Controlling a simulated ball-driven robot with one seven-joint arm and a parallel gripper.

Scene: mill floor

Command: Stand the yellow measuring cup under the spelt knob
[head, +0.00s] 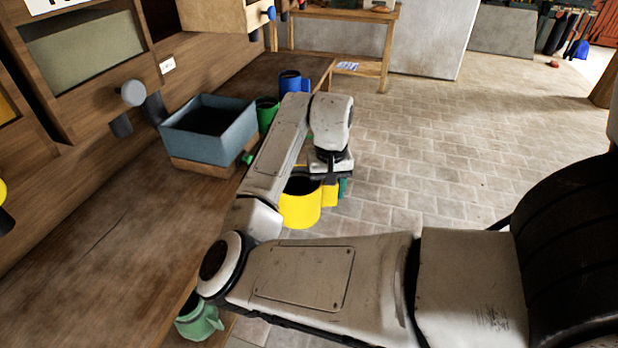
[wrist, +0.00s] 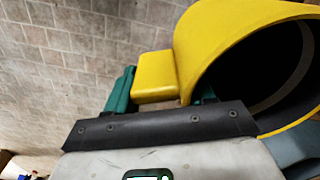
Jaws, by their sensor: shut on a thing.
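The yellow measuring cup (head: 300,208) hangs in my gripper beside the bench edge, roughly upright, with its dark hollow facing up. In the wrist view the yellow cup (wrist: 215,40) fills the upper right, and its block handle (wrist: 156,76) sits between the green fingers. My gripper (head: 340,185) is shut on that handle; it also shows in the wrist view (wrist: 160,92). Several knobs are on the wooden wall at left, including a grey one (head: 132,93) and a blue one (head: 268,13). I cannot read which one is the spelt knob.
A blue-grey bin (head: 208,150) stands on the wooden bench (head: 110,240). A green cup (head: 266,112) and a blue cup (head: 291,82) stand behind it. A pale green cup (head: 200,318) is at the near bench edge. The bench left of my arm is clear.

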